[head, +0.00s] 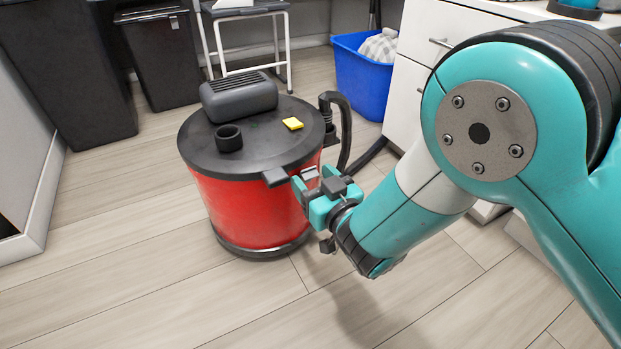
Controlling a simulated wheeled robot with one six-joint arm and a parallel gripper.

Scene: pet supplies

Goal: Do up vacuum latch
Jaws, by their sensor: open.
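The vacuum (243,212) stands upright on the floor left of centre, with a red drum and a dark grey lid (215,157). A dark tab (276,178) juts from the lid's front right edge. A small metal latch piece (310,174) shows beside it at the drum's right side. My gripper (307,190) is open at that side, with its teal fingers close to the latch. The fingers partly hide the latch, so I cannot tell whether they touch it or how it sits.
A black hose (345,125) rises at the vacuum's right rear. Behind are dark bins (160,60), a white-framed stool (248,40) and a blue bin (362,80). White drawers (408,95) stand right. The floor in front is clear.

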